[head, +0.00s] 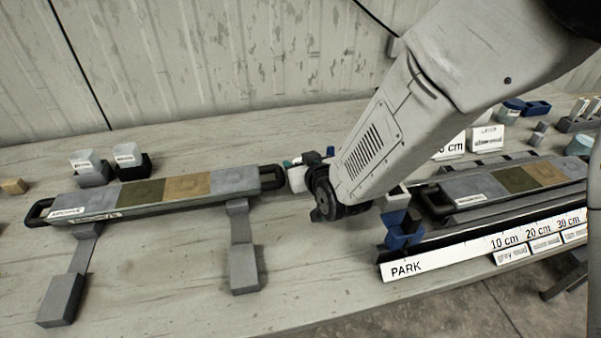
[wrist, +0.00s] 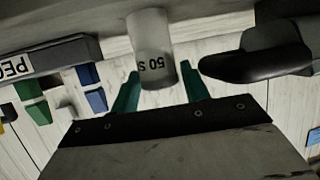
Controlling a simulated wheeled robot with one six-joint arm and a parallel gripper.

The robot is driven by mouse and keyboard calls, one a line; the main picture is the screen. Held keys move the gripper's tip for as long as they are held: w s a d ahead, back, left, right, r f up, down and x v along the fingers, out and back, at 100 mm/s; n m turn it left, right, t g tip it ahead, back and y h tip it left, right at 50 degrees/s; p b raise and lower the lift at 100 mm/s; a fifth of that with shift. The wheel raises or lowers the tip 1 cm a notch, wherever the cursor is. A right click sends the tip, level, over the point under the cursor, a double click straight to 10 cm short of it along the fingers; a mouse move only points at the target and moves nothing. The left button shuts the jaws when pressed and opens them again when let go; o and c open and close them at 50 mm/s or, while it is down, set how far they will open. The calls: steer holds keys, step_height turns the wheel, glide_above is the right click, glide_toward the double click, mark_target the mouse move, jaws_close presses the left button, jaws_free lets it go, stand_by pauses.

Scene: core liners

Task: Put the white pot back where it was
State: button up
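The white pot (wrist: 152,60) carries dark lettering that looks like "50 S" and appears upside down in the wrist view. My gripper (wrist: 160,72) has its two green fingers on either side of the pot, with the tips close to its walls. I cannot tell whether both fingers press on it or leave a small gap. In the head view my gripper (head: 312,180) is at the right end of the left core liner, largely hidden by my arm. A white shape (head: 298,178) beside it seems to be the pot. Whether the pot touches the table is unclear.
The left core liner (head: 150,190) lies on grey supports with black end handles. Another liner (head: 520,180) lies at right behind the PARK board (head: 440,262). A blue holder (head: 404,232) stands before my gripper. The front table is mostly clear.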

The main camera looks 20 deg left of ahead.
steer(key=c, duration=0.8)
steer(key=shift+o, duration=0.2)
steer(key=shift+r, duration=0.15)
